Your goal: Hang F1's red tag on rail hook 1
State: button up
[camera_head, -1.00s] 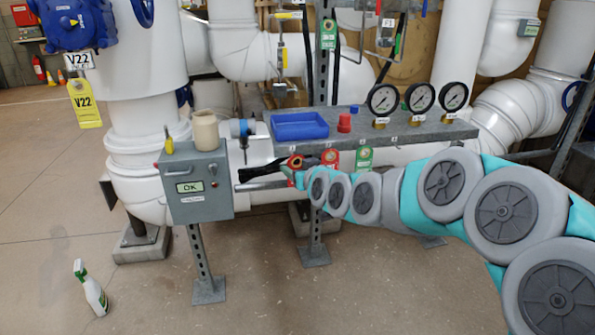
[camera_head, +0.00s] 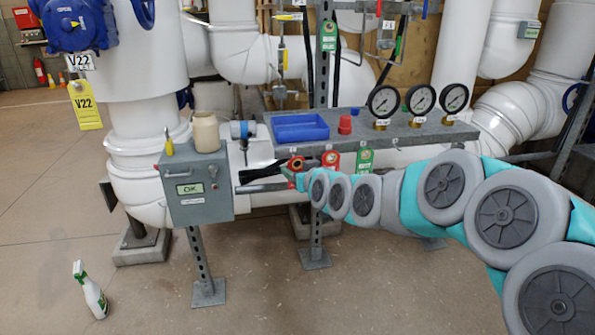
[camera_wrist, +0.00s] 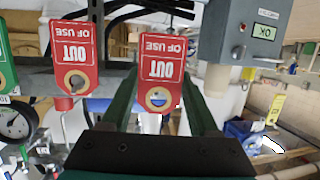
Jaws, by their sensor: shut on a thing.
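The held tag shows only as a small red patch (camera_head: 296,163) in the head view. A second red tag (camera_head: 330,160) hangs beside it on the shelf's front rail and also shows in the wrist view (camera_wrist: 74,66). The hook at the held tag is too small to make out.
A green tag (camera_head: 365,159) hangs right of the red one. The shelf (camera_head: 400,132) carries a blue tray (camera_head: 300,128), a red knob (camera_head: 345,125) and three gauges. The grey control box (camera_head: 197,188) stands close on the left. A spray bottle (camera_head: 90,291) is on the floor.

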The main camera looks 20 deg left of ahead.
jog(key=shift+w+a, duration=0.35)
jog(key=shift+w, duration=0.2)
jog(key=shift+w+a, duration=0.2)
jog(key=shift+w, duration=0.05)
jog(key=shift+w+a+b, duration=0.25)
jog(key=shift+w+b, duration=0.1)
jog(key=shift+w, duration=0.1)
dwell(0.8)
jog(key=shift+f+b, duration=0.4)
dwell(0.6)
jog(key=o, duration=1.4)
